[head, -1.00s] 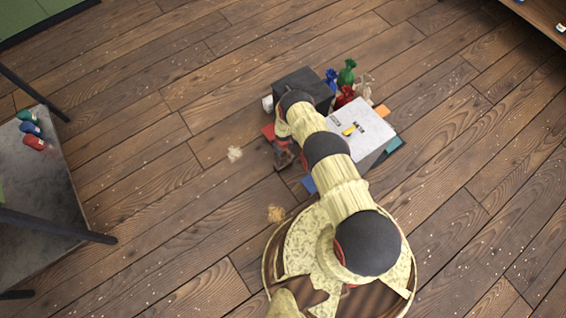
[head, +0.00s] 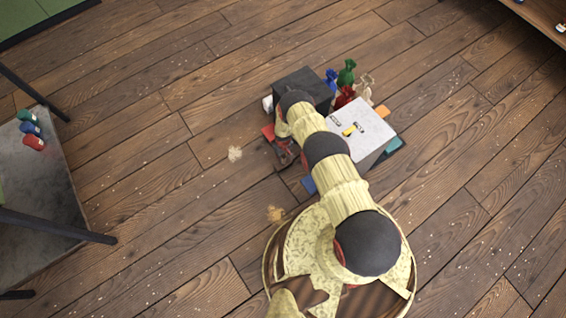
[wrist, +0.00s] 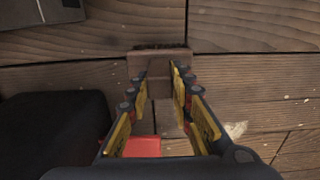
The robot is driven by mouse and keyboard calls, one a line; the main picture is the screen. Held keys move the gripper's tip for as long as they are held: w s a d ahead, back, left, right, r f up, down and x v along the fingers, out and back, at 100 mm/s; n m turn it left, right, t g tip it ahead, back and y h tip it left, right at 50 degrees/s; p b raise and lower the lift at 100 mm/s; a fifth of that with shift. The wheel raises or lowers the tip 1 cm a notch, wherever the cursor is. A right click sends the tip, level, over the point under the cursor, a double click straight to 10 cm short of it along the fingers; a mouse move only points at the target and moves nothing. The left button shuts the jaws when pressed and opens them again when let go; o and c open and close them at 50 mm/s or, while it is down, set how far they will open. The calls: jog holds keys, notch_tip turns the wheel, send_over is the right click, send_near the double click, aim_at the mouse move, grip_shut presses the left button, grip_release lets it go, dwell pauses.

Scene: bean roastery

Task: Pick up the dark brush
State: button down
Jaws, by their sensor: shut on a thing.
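The brush (wrist: 156,58) shows in the wrist view as a brown block with a dark bristle edge along its far side and a narrower handle towards me. My gripper (wrist: 158,82) is shut on its handle, with a yellow-padded finger on each side. Wooden floor lies behind the brush; I cannot tell how high it is held. In the head view my gripper (head: 286,152) is beside the grey boxes, and my arm hides most of it. The brush cannot be made out clearly there.
A dark box (head: 305,82) and a pale grey box (head: 369,130) with small items on top stand by my arm. Several small coloured bags (head: 346,75) are behind them. A red piece (wrist: 138,147) lies below my gripper. A grey table (head: 45,190) is at left. Open floor surrounds these.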

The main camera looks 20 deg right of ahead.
dwell(0.3)
jog(key=shift+w+r, duration=0.1)
jog(key=shift+r, duration=0.35)
notch_tip(320, 180, up, 2)
jog(key=shift+r+p, duration=0.2)
jog(key=shift+p, duration=0.6)
jog(key=s+d+r+p, duration=0.3)
jog(key=s+r+p, duration=0.4)
jog(key=s, duration=0.6)
jog(key=shift+s+d+r, duration=0.3)
jog(key=shift+s+r, duration=0.05)
jog(key=shift+r, duration=1)
jog(key=c, duration=2.2)
grip_release()
jog(key=c, duration=0.3)
